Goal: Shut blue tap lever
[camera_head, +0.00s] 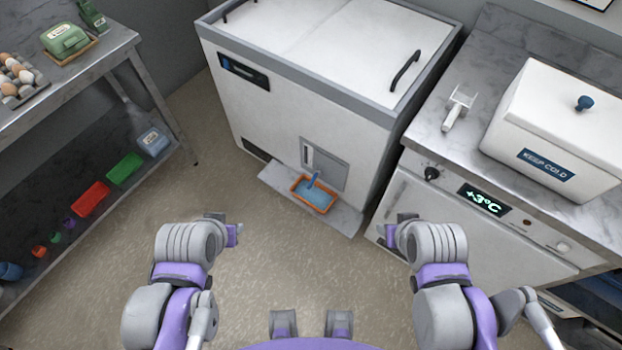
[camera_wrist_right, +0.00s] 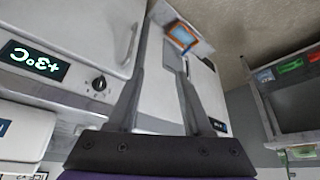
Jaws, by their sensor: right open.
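A small blue tap lever (camera_head: 314,179) sticks out from the grey panel low on the front of the white chest appliance. It is too small to tell its exact setting. An orange tray (camera_head: 331,208) with blue inside stands right below it; the tray (camera_wrist_right: 181,36) also shows at the top of the right wrist view. My right gripper (camera_head: 391,230) is right of the tray and apart from it. In the right wrist view its two fingers (camera_wrist_right: 158,85) are spread with nothing between them. My left gripper (camera_head: 236,233) is left of the tray; its fingers are unclear.
The white chest (camera_head: 300,110) stands at the back. On the right is a counter with a white "KEEP COLD" box (camera_head: 545,130) and a +3°C display (camera_head: 484,200). A steel shelf unit (camera_head: 110,50) with eggs and bins is on the left. The floor between is clear.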

